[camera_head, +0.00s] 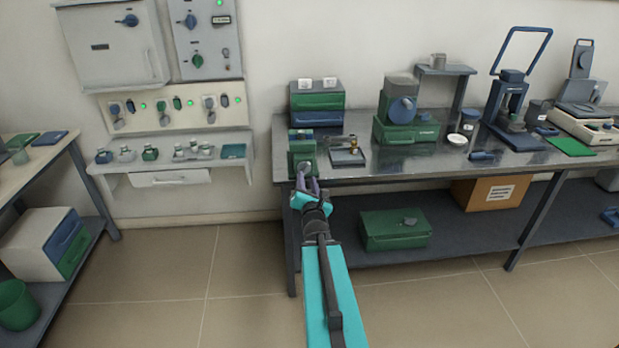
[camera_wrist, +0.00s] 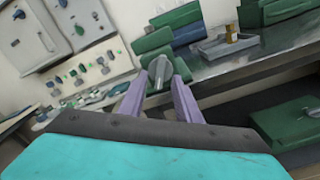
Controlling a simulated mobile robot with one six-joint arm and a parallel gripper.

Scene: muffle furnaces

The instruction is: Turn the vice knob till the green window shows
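The vice is a green block (camera_head: 301,153) at the left front edge of the steel bench. Its grey knob (camera_wrist: 158,70) faces me and shows in the wrist view in front of the green body (camera_wrist: 153,42). My gripper (camera_head: 307,184) reaches up to the vice from below and in front. In the wrist view its two purple fingers (camera_wrist: 159,84) stand apart, one on each side of the knob. Gaps seem to show between the fingers and the knob; contact at the tips is unclear. I cannot make out a green window.
A small tray (camera_head: 347,157) with a brass-coloured piece stands right of the vice. A green case (camera_head: 394,229) sits on the lower shelf. The floor (camera_head: 150,285) at left is clear.

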